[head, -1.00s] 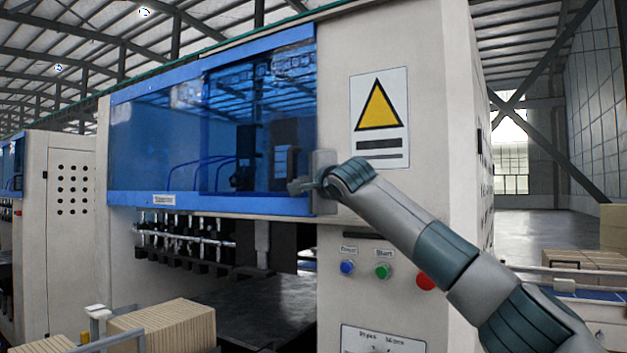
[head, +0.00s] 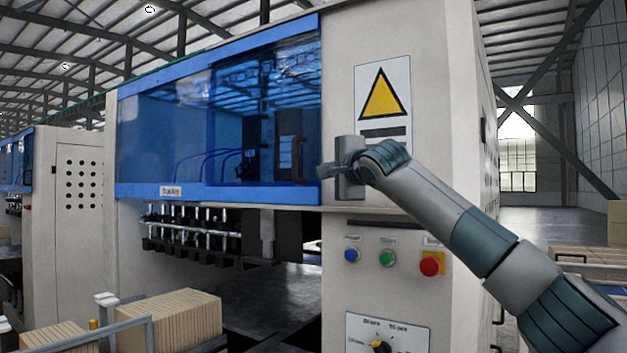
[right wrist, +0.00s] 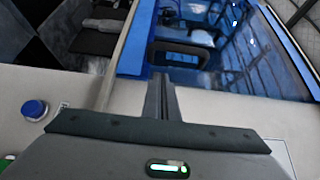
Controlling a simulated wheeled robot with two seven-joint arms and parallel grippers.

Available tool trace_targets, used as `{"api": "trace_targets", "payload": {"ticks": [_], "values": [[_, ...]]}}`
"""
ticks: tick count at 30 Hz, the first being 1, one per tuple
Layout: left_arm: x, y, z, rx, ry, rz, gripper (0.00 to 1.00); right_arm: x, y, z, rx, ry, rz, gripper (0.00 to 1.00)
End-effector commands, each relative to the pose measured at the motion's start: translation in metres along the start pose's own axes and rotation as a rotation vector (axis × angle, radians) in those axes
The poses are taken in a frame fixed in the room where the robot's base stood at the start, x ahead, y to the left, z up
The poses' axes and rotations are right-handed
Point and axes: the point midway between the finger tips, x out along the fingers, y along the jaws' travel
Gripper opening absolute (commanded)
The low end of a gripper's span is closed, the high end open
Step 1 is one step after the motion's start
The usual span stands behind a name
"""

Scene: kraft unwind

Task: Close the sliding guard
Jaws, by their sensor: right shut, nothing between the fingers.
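The sliding guard (head: 228,150) is a see-through blue panel in a blue frame across the upper front of the cream machine. A dark upright handle (head: 291,158) shows at its right end. It also shows as a dark loop in the right wrist view (right wrist: 181,47). My right gripper (head: 323,171) is shut and empty just right of the handle, by the blue frame's right edge. In the right wrist view its closed fingers (right wrist: 162,82) point toward the handle, with no visible grip on it. My left gripper is not in view.
Below the gripper, the cream panel carries a blue button (head: 351,256), a green button (head: 387,258), a red button (head: 432,263) and a dial (head: 380,346). A warning sign (head: 383,95) is above. Stacked brown sheets (head: 168,318) stand at lower left.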

Motion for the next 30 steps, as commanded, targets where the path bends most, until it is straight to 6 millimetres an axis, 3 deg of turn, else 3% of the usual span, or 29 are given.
{"api": "trace_targets", "payload": {"ticks": [1,6,15,21,30], "values": [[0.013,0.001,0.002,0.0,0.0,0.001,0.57,-0.009,0.006,0.001,-0.002,-0.002,-0.004,0.0],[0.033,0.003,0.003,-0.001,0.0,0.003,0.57,-0.038,0.006,0.001,-0.002,-0.001,-0.003,0.0],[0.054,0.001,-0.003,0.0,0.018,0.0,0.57,-0.079,0.003,0.0,-0.001,-0.001,-0.002,0.0],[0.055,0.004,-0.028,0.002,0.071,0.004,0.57,-0.088,0.001,0.001,-0.001,-0.001,0.0,0.0],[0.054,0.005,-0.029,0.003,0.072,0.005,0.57,-0.089,0.001,0.001,-0.001,-0.001,0.0,0.0]]}}
